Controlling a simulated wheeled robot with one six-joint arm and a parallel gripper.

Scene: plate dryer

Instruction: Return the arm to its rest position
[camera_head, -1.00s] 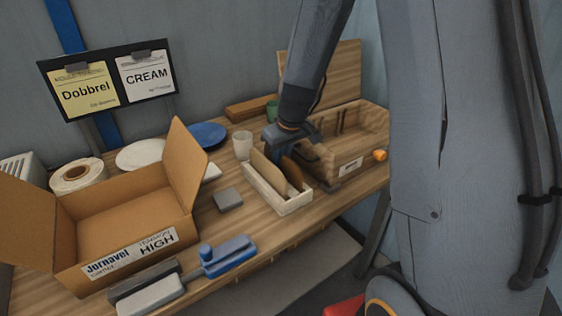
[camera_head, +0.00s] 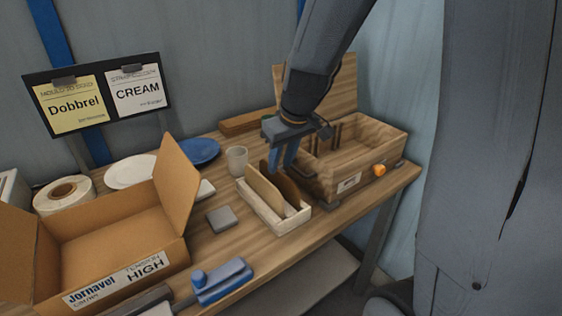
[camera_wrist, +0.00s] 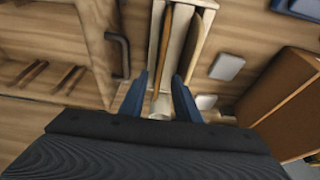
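My gripper (camera_head: 283,160) hangs pointing down above the far end of a small white crate (camera_head: 268,217), beside a wooden box. In the wrist view its two blue fingers (camera_wrist: 161,95) stand apart with nothing held between them. The crate holds upright brown boards (camera_head: 265,190) and also shows at the top of the wrist view (camera_wrist: 187,45). A pale cup (camera_head: 237,160) stands on the bench left of the gripper. My arm reaches down from the upper right.
The wooden box (camera_head: 385,147) with its raised lid and an orange knob (camera_head: 379,170) stands right of the gripper. An open cardboard box (camera_head: 110,228) is at left. A white plate (camera_head: 131,171), a blue plate (camera_head: 200,151) and a grey block (camera_head: 221,219) lie on the bench.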

